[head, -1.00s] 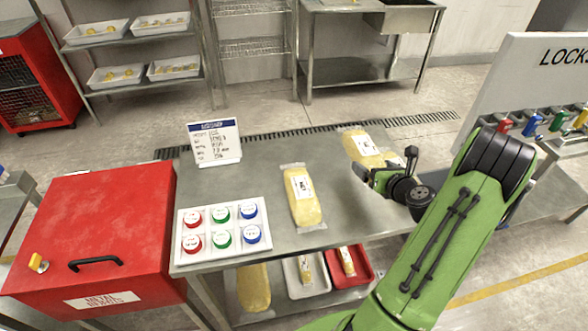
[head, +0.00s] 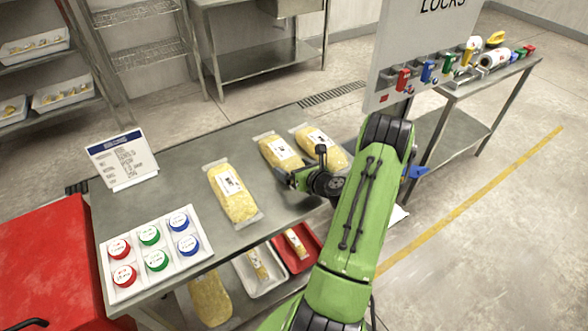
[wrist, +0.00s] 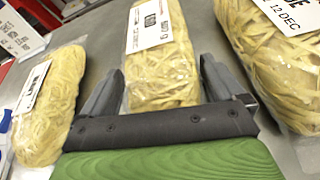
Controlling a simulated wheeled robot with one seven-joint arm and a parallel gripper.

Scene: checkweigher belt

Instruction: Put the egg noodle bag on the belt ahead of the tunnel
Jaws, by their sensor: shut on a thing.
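Three clear bags of yellow noodles with white labels are on the steel table. The middle bag (head: 277,152) is at my gripper (head: 302,180). In the wrist view the two fingers of my gripper (wrist: 163,85) are on either side of the near end of this bag (wrist: 163,65), shut on it. I cannot tell whether it is lifted off the table. The left bag (head: 232,193) and the right bag (head: 322,145) lie apart from it. The product names on the labels are too small to read. Neither belt nor tunnel is recognisable in these views.
A white tray of coloured round pieces (head: 112,290) and a sign (head: 122,160) stand left on the table (head: 190,142). A shelf below holds a white tray (head: 258,290), a red tray (head: 312,262) and another bag (head: 210,300). A lock board (head: 425,45) stands right.

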